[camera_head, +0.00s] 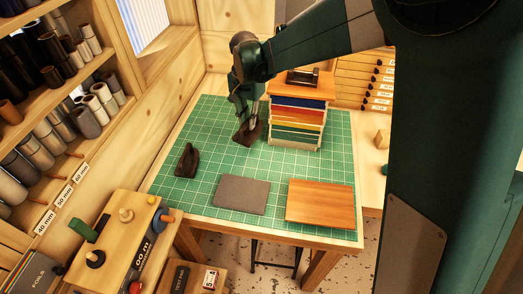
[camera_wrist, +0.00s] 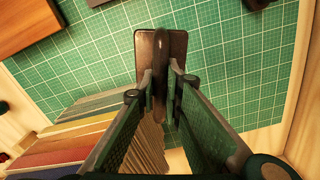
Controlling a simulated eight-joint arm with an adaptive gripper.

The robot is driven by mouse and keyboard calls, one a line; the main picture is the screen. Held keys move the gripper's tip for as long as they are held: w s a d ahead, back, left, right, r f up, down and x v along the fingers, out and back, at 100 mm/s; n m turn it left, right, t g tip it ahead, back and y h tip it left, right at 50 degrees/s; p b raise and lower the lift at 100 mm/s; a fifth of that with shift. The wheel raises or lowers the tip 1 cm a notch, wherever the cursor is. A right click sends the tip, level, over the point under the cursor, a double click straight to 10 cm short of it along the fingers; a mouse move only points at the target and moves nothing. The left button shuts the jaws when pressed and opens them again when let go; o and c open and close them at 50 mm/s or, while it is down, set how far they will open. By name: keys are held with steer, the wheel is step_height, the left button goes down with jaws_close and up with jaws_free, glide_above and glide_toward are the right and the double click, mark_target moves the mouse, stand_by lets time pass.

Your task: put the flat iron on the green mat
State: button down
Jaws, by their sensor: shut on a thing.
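My gripper (camera_head: 252,118) is shut on the upright handle of a dark iron-like piece (camera_head: 246,138). In the wrist view, the fingertips (camera_wrist: 161,78) close on both sides of its handle, and its flat brown-black base (camera_wrist: 178,44) shows below. I cannot tell whether the base touches the green mat or hangs just above it. The gridded green mat (camera_head: 219,137) covers most of the table. A second dark iron-shaped piece (camera_head: 187,160) with a raised handle stands on the mat at the left, apart from my gripper.
A stack of coloured layers (camera_head: 296,118) with a dark object (camera_head: 303,78) on top stands right of my gripper. A grey pad (camera_head: 241,194) and a wooden board (camera_head: 320,203) lie at the mat's front. Shelves of rolls (camera_head: 60,128) line the left. Mat between the pieces is clear.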

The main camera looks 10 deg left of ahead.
steer(key=w+a+m+p, duration=0.1)
steer(key=w+a+m, duration=0.5)
steer(key=w+a, duration=0.6)
steer(key=w, duration=0.3)
steer(key=shift+f, duration=0.2)
steer(key=shift+a, duration=0.1)
step_height(320, 180, down, 6)
steer(key=shift+f+p, duration=0.15)
steer(key=shift+p, duration=0.2)
stand_by(0.5)
steer(key=shift+f, duration=1.85)
steer(key=shift+f, duration=0.1)
